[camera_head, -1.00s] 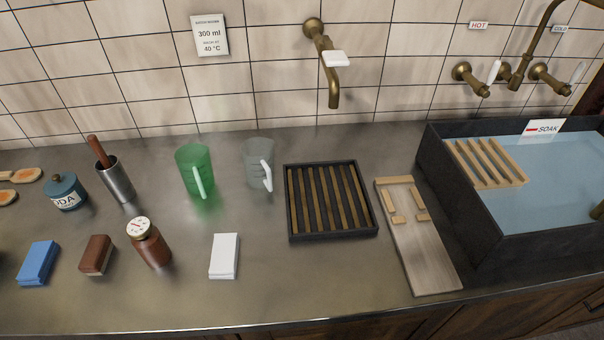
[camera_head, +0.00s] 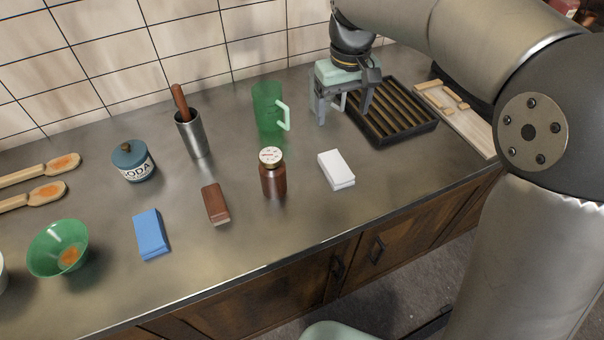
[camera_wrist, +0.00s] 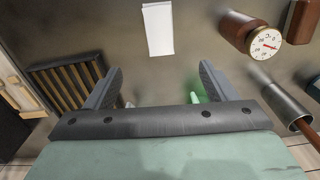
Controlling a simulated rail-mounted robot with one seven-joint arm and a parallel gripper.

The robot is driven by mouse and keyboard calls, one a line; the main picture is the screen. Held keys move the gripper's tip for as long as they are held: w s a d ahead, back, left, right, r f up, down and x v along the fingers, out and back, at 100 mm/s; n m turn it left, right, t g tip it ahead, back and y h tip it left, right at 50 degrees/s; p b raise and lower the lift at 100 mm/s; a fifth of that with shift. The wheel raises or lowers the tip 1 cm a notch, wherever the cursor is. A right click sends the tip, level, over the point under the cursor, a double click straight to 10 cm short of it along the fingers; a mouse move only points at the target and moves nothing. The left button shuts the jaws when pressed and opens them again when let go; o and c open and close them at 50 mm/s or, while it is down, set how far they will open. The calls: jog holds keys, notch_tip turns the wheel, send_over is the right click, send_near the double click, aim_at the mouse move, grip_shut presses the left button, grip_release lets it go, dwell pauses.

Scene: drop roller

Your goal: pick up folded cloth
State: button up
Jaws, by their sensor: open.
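The white folded cloth (camera_head: 336,170) lies flat on the metal counter near the front edge, right of the brown jar. It also shows at the top of the wrist view (camera_wrist: 158,28), beyond my fingertips and roughly centred between them. My gripper (camera_head: 342,112) is open and empty, pointing down above the counter, behind the cloth and between the green jug and the slatted tray. In the wrist view my gripper (camera_wrist: 161,74) has its two fingers wide apart. A blue folded-looking block (camera_head: 151,234) lies further left.
Close by stand a brown jar (camera_head: 272,173), a green jug (camera_head: 268,108), a steel cup (camera_head: 193,135) and a slatted tray (camera_head: 388,140). A brown block (camera_head: 215,204), a soda pot (camera_head: 133,162) and a green bowl (camera_head: 58,248) are left. The counter around the cloth is clear.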

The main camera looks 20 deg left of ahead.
send_over(336, 165)
notch_tip(336, 165, down, 11)
jog(key=shift+w+d+p, duration=0.15)
jog(key=shift+p, duration=0.15)
jog(key=shift+s+f+p, duration=0.2)
jog(key=shift+f+p, duration=0.3)
jog(key=shift+f, duration=2.65)
jog(key=c, duration=1.1)
